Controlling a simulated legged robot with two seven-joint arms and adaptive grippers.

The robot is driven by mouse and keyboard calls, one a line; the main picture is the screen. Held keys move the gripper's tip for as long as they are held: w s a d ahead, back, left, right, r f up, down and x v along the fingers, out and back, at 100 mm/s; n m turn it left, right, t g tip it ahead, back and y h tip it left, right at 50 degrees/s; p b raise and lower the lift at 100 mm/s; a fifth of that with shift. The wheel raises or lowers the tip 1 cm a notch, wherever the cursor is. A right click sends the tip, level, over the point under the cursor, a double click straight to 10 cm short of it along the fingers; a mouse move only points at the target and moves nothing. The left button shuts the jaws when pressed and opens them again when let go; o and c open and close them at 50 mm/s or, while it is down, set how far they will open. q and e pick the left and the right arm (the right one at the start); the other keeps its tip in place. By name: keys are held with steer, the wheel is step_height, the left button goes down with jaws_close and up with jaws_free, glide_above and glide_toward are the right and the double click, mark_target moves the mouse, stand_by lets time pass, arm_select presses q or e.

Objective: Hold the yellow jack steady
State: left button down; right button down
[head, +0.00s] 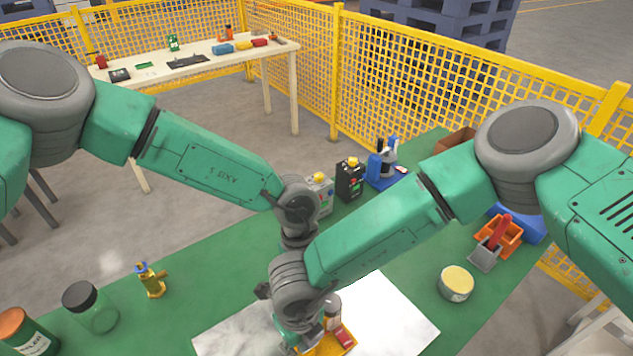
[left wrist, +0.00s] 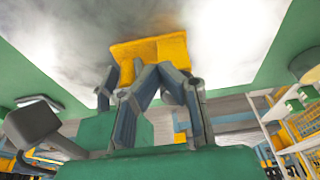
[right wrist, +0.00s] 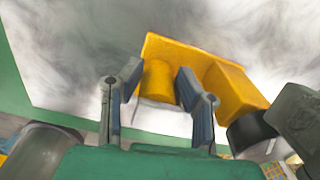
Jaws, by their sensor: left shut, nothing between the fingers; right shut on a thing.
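The yellow jack (head: 333,346) rests on a white marbled plate (head: 405,318) at the front of the green table. In the right wrist view its yellow body (right wrist: 225,82) has an upright yellow cylinder (right wrist: 158,80). My right gripper (head: 298,338) is shut on this cylinder, with its two fingers (right wrist: 157,75) on either side. In the left wrist view the jack (left wrist: 150,48) shows just past my left gripper (left wrist: 148,72), which is shut with nothing held. I cannot tell whether it touches the jack. In the head view my right arm hides the left gripper.
A small yellow and blue fitting (head: 152,282), a jar with a black lid (head: 90,305) and an orange-lidded jar (head: 25,335) stand at left. A round tin (head: 456,283) and an orange bin (head: 505,238) are at right. A black battery-like box (head: 349,180) stands behind my arms.

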arm_select(q)
steer(key=shift+s+d, duration=0.35)
steer(key=shift+d, duration=0.25)
stand_by(1.1)
steer(key=shift+w+d, duration=0.2)
steer(key=shift+w+d, duration=0.4)
steer(key=shift+d, duration=0.15)
steer(key=shift+d, duration=0.1)
stand_by(0.4)
steer(key=shift+w, duration=0.1)
steer(key=shift+s+d+v, duration=0.1)
steer(key=shift+d+v, duration=0.1)
steer(key=shift+v, duration=1.25)
steer(key=shift+s+d+v, duration=0.1)
steer(key=shift+d+v, duration=0.1)
steer(key=shift+v, duration=1.3)
steer(key=shift+a+r, duration=0.1)
steer(key=shift+r, duration=0.05)
